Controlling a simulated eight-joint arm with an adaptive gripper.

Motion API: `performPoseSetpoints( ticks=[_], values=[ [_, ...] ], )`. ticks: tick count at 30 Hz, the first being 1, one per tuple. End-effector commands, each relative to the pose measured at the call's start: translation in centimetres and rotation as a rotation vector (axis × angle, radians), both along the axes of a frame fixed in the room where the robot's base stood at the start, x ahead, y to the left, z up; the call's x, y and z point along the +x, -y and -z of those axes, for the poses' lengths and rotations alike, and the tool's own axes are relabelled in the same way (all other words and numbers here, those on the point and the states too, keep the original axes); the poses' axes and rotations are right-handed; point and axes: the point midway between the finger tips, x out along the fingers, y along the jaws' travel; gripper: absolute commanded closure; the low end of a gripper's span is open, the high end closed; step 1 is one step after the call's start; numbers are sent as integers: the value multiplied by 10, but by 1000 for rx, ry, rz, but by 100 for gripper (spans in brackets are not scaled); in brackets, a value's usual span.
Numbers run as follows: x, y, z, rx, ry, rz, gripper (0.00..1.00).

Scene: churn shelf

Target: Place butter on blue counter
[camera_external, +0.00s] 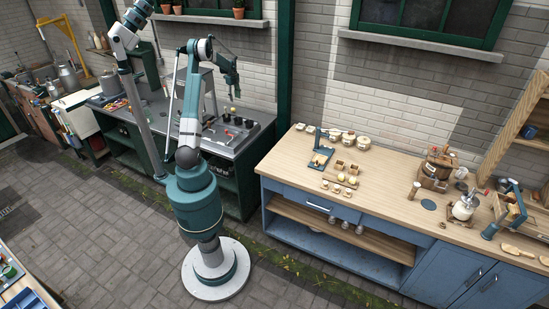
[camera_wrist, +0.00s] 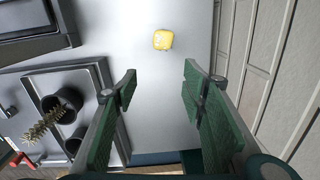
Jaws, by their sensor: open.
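The butter (camera_wrist: 163,39) is a small yellow block on the grey metal counter in the wrist view. A small yellow spot, which seems to be the butter (camera_external: 233,110), shows below my gripper in the external view. My gripper (camera_external: 234,88) hangs over the grey counter, with its green fingers (camera_wrist: 160,78) spread apart and nothing between them. The butter lies beyond the fingertips, between their lines, and apart from them. The blue counter (camera_external: 406,218) stands at the right, with blue cabinets and a light wooden top.
A dark tray with round cups (camera_wrist: 62,105) and a brush lies left of my fingers in the wrist view. A wall (camera_wrist: 272,60) runs along the right. On the blue counter stand jars (camera_external: 363,143), a small blue stand (camera_external: 320,158) and a kettle-like pot (camera_external: 464,208); its front middle has bare wood.

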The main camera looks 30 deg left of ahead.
Motion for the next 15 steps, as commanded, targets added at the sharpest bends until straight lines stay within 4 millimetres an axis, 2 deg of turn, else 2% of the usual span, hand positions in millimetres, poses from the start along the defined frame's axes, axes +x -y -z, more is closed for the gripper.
performPoseSetpoints(
  ticks=[3,15],
  values=[
    [-12,19,-25,3,22,-58,58],
    [-55,80,-97,2,95,-263,58]
  ],
)
